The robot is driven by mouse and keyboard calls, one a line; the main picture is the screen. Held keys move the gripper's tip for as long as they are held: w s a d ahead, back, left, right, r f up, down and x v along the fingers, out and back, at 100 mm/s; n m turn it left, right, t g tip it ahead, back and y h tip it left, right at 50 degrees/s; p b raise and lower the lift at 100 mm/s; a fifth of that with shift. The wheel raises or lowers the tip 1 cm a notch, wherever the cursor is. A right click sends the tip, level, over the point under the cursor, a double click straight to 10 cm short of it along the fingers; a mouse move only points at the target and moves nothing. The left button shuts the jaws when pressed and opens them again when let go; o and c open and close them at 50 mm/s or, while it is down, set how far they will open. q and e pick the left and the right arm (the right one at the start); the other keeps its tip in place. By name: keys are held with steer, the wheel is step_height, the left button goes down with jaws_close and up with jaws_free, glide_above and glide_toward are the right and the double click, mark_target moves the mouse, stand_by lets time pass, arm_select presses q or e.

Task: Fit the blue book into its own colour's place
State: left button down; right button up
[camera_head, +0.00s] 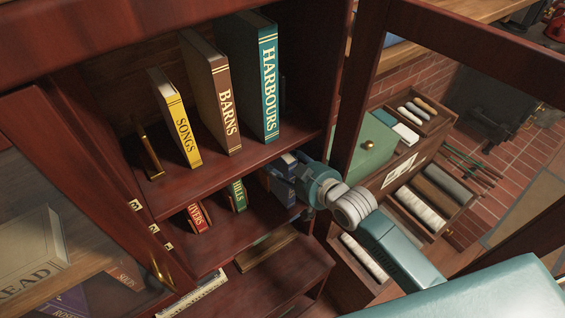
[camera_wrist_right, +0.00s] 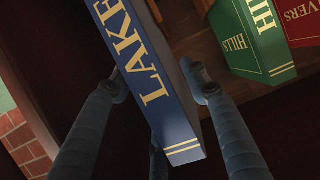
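The blue book, with LAKE lettered on its spine, shows in the right wrist view (camera_wrist_right: 150,75), with gold bands at its lower end. It is also in the head view (camera_head: 289,192), at the right end of the lower shelf, partly hidden by my right gripper (camera_head: 296,178). My left gripper is not in view.
The upper shelf holds the yellow SONGS (camera_head: 179,125), brown BARNS (camera_head: 226,110) and teal HARBOURS (camera_head: 268,85) books. Glazed doors stand open at both sides; the right door frame (camera_head: 357,90) is close to my arm. An open drawer unit (camera_head: 400,170) stands right.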

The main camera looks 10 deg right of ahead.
steer(key=shift+o, duration=0.3)
steer(key=shift+s+f, duration=0.15)
steer(key=shift+f, duration=0.05)
steer(key=v, duration=1.2)
steer(key=shift+r, duration=0.2)
